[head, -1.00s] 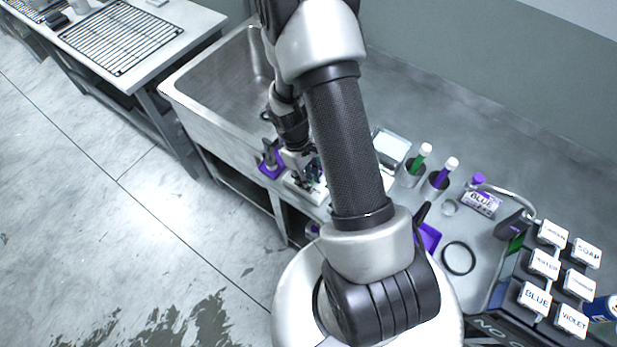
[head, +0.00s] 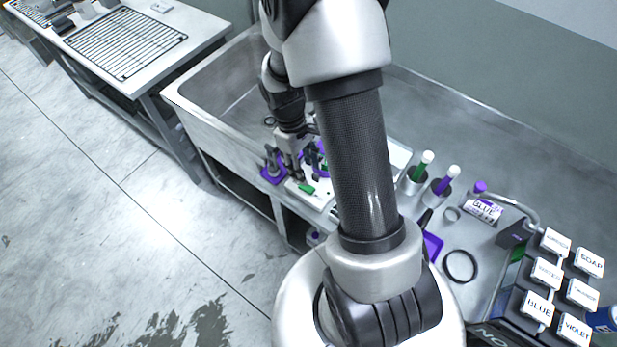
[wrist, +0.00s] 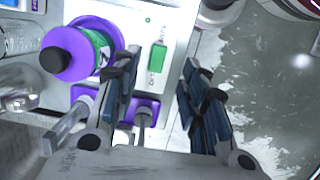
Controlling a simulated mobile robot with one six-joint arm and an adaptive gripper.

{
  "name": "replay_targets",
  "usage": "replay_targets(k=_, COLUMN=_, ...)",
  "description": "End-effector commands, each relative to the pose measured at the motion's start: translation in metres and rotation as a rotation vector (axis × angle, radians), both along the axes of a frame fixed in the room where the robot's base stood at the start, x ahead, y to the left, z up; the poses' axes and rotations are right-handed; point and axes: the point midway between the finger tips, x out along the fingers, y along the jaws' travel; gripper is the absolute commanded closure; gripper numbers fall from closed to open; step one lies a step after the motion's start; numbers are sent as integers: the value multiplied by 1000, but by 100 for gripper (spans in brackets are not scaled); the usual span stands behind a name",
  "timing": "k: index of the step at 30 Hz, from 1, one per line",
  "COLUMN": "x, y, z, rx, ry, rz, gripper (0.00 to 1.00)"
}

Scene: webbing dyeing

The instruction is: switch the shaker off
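The shaker is a white flat-topped unit (wrist: 177,20) on the bench; its pale body also shows in the head view (head: 318,200).
Purple-based stands (head: 273,172) are close by my gripper. A steel sink (head: 215,90) lies behind it. The floor at left is clear.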

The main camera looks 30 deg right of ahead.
Motion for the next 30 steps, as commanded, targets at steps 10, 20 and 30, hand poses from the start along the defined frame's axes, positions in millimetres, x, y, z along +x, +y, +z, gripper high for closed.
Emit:
replay_targets(k=10, x=8, y=3, z=36, rx=0, ry=-1, rz=0, gripper=60)
replay_targets(k=20, x=8, y=3, z=37, rx=0, ry=0, rz=0, gripper=60)
replay_targets(k=30, x=8, y=6, z=48, rx=-6, ry=-23, rz=-11, gripper=60)
